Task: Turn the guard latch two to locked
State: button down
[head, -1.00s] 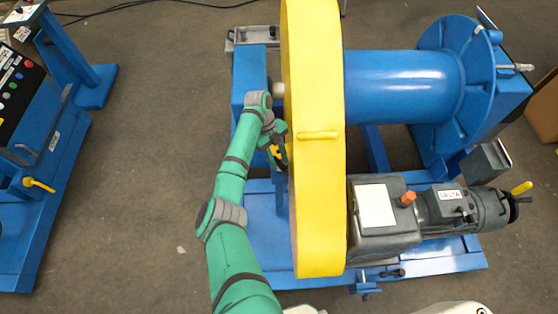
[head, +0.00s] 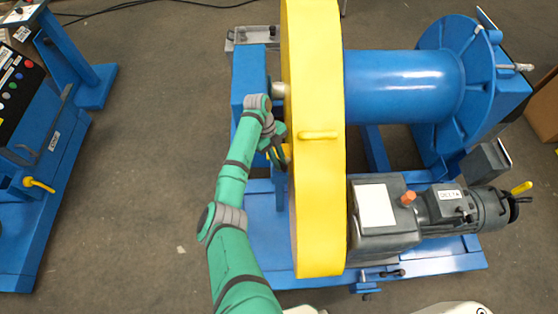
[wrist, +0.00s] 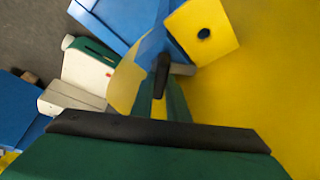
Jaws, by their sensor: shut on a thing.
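The tall yellow chain guard (head: 318,200) stands upright in the middle of the head view and fills the right of the wrist view (wrist: 275,90). My gripper (head: 281,156) is at the guard's left side, at about mid-height. It is shut on a small yellow part, which I take to be the guard latch (head: 287,152). A yellow strip of it shows between the fingers in the wrist view (wrist: 158,108). The fingers and the guard hide most of the latch, so its exact angle and any lock marking cannot be read.
A blue drum (head: 405,85) and a grey motor (head: 465,208) are right of the guard on the blue frame (head: 262,235). A blue bench with coloured buttons (head: 40,215) stands at the left. Open floor (head: 140,150) lies between the bench and my arm.

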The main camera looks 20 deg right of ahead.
jog(key=n, duration=0.2)
jog(key=n+t+h, duration=0.1)
jog(key=n, duration=0.1)
jog(key=shift+n+h, duration=0.3)
jog(key=shift+n, duration=0.1)
jog(key=n+t, duration=0.1)
jog(key=n, duration=0.3)
jog(key=shift+s+a+n+t+h, duration=0.1)
jog(key=shift+n+t+h, duration=0.2)
jog(key=shift+t, duration=0.1)
jog(key=shift+n, duration=0.3)
jog(key=c, duration=1.7)
grip_release()
jog(key=shift+r, duration=0.1)
jog(key=v, duration=1)
jog(key=shift+a+r, duration=0.2)
jog(key=shift+r, duration=0.15)
